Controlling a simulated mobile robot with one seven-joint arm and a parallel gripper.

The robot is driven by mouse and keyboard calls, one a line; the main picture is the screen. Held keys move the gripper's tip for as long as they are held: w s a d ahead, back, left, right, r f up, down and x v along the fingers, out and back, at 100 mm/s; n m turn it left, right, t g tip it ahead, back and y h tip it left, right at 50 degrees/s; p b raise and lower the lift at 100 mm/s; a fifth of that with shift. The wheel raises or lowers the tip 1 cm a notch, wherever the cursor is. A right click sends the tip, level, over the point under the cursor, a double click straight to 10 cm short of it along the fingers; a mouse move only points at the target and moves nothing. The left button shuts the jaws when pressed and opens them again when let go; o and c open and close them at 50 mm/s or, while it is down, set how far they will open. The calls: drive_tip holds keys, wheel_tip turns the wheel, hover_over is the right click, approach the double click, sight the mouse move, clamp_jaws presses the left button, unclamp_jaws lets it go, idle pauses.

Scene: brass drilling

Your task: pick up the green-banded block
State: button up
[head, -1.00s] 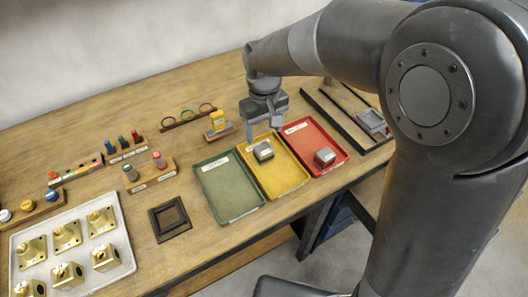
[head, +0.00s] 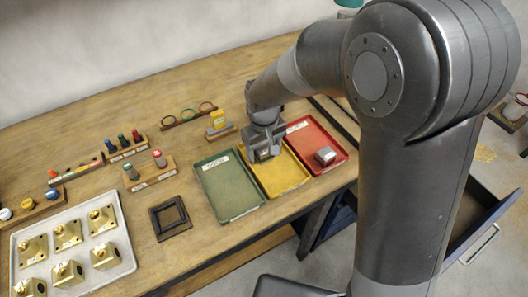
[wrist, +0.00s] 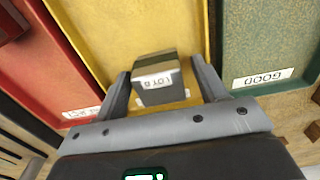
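A small grey block with a white label (wrist: 156,82) sits in the yellow tray (wrist: 90,22). Its top looks dark and perhaps olive; I cannot clearly make out a green band. My gripper (wrist: 161,70) is low over that tray, with one finger on each side of the block. Slim gaps seem to show between fingers and block, so it looks open. In the head view my gripper (head: 264,154) hides most of this block.
A green tray (head: 228,190) labelled GOOD stands beside the yellow one. A black square frame (head: 169,218) and a white tray (head: 124,262) of brass parts lie to the left. Small racks (head: 152,176) stand behind. An open drawer (head: 480,225) shows at right.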

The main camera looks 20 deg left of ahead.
drive_tip(key=c, duration=1.3)
clamp_jaws()
drive_tip(key=shift+r, duration=0.1)
